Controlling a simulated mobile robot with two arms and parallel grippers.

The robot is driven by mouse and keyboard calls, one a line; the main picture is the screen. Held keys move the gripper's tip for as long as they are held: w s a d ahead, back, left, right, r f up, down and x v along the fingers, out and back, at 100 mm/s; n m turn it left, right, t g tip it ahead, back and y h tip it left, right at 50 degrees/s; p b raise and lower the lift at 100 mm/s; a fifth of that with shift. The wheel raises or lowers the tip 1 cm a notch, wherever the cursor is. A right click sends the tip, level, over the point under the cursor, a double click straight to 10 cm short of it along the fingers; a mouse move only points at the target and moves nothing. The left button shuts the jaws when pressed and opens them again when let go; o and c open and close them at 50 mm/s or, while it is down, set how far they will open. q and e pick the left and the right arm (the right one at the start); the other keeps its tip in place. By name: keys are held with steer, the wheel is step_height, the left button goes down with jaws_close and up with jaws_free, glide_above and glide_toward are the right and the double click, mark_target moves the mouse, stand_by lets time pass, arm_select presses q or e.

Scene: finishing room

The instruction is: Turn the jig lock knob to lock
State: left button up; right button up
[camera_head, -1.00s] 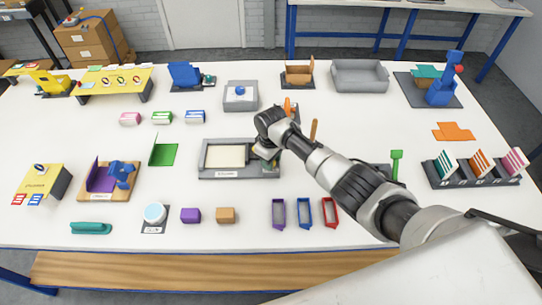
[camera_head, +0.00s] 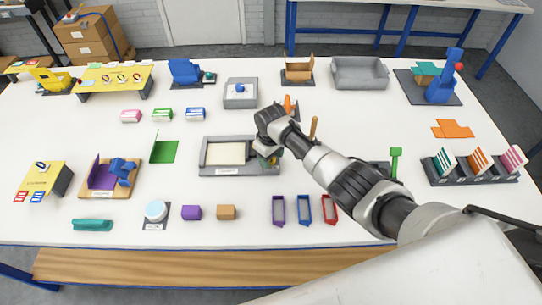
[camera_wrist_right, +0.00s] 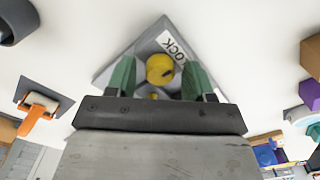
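The grey jig (camera_head: 241,171) with a cream panel (camera_head: 226,153) lies flat in the middle of the table. My right gripper (camera_head: 268,160) is over its right end and hides most of the knob in the head view. In the right wrist view the knob (camera_wrist_right: 160,68) is yellow with a dark mark, on a grey base (camera_wrist_right: 140,48) with a LOCK label (camera_wrist_right: 176,44). The two green fingers of my right gripper (camera_wrist_right: 158,72) are open, one on each side of the knob, with visible gaps. My left gripper is not in view.
An orange-handled roller (camera_wrist_right: 40,112) lies close to the jig on a dark pad. A green holder (camera_head: 164,152) stands to the left. Purple, blue and red trays (camera_head: 303,209) lie in front. A grey box with a blue knob (camera_head: 240,102) is behind.

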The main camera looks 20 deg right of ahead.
steer(key=shift+r, duration=0.1)
step_height(320, 180, up, 11)
steer(key=shift+f+b, duration=0.2)
steer(key=shift+b, duration=0.55)
